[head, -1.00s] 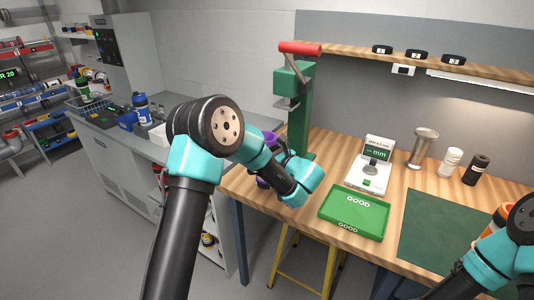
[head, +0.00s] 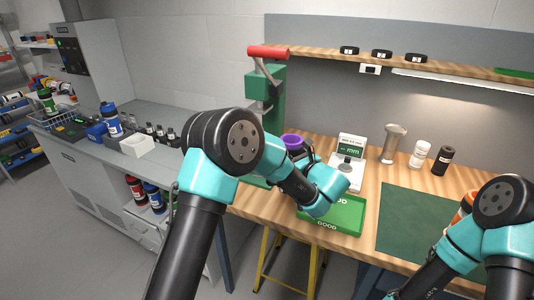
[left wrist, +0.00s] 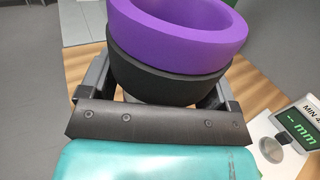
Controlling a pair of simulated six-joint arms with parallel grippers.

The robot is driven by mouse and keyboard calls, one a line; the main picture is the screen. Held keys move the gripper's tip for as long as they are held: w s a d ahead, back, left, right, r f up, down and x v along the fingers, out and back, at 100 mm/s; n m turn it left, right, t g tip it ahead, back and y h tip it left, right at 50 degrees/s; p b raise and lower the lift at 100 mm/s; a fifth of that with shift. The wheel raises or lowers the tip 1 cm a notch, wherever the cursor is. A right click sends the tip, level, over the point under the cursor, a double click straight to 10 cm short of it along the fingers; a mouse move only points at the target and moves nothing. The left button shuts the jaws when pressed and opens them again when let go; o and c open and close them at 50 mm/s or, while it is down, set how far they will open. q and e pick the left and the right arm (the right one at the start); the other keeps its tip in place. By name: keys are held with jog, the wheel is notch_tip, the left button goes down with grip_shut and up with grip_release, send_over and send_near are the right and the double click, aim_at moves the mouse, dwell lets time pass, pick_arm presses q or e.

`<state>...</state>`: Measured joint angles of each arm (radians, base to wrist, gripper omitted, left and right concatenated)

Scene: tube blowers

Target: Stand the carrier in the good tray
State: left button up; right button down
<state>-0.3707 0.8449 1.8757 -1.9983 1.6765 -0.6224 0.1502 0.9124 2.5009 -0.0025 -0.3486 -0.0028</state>
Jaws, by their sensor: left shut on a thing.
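The carrier, a purple ring on a black round body, is in my left gripper (head: 300,158). Its purple top shows in the head view (head: 292,141), and its purple and black parts fill the top of the left wrist view (left wrist: 170,75). It looks roughly upright, with the gripper's fingers on either side of it. The green good tray (head: 352,228) lies on the wooden bench, partly hidden behind my left forearm. The carrier is up and to the left of the tray in the picture. My right arm is at the lower right; its gripper is not visible.
A green press (head: 273,105) with a red handle stands left of the carrier. A measuring gauge (head: 347,170) stands behind the tray. A dark green mat (head: 410,220) lies to the right. An orange object (head: 461,210) is partly hidden by my right arm.

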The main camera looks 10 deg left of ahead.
pick_arm(q)
jog(key=s+d+f+m+t+h, duration=0.1)
jog(key=s+d+m+t+h, duration=0.1)
jog(key=d, duration=1.4)
jog(key=shift+d+m+t+h, duration=0.4)
jog(key=shift+m+t+h, duration=0.25)
jog(key=shift+h, duration=0.25)
jog(key=shift+f, duration=0.15)
jog(key=shift+f, duration=2.15)
jog(key=o, duration=0.9)
jog(key=shift+c, duration=0.2)
jog(key=shift+s, duration=0.1)
